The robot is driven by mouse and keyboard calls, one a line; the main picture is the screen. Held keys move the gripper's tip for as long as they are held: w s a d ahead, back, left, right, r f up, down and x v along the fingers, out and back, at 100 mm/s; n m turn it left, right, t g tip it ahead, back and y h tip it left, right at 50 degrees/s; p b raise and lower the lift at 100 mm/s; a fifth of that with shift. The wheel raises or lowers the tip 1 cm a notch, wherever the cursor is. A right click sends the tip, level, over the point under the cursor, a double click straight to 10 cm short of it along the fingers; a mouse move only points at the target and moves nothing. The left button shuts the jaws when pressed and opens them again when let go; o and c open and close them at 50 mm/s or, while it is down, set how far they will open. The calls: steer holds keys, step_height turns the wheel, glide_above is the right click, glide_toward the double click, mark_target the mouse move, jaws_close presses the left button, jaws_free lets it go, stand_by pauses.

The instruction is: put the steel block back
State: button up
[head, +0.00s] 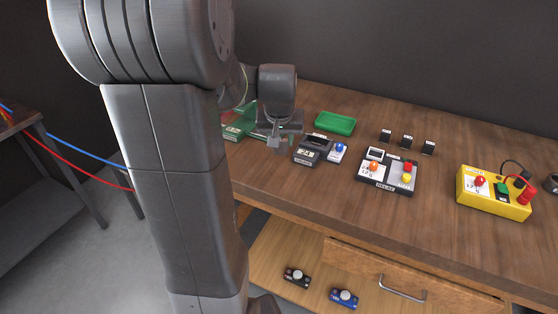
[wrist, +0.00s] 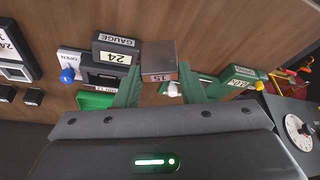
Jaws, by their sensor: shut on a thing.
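The steel block (wrist: 159,58) is a small grey-brown block marked 15. It sits between the two green fingers of my gripper (wrist: 159,86), which is shut on it. In the head view my gripper (head: 278,134) is above the left part of the wooden bench, just left of the black gauge box. The gauge box (head: 313,149) reads 24 in the wrist view (wrist: 115,50), where it is left of the block. I cannot tell whether the block touches the bench.
A green tray (head: 335,123) is behind the gauge box, and a white unit with a blue knob (head: 338,151) is beside it. A green device (head: 233,131) is left of my gripper. A relay panel (head: 387,172) and yellow box (head: 494,193) stand rightward. A drawer (head: 400,283) is below.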

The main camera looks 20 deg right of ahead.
mark_target(280, 153)
steer(key=shift+f, duration=2.7)
steer(key=shift+f, duration=0.1)
steer(key=shift+f, duration=0.15)
steer(key=o, duration=1.2)
steer(key=shift+o, duration=0.2)
steer(key=shift+s+r, duration=0.1)
steer(key=shift+r, duration=0.45)
steer(key=v, duration=1.1)
steer(key=shift+s+a, duration=0.1)
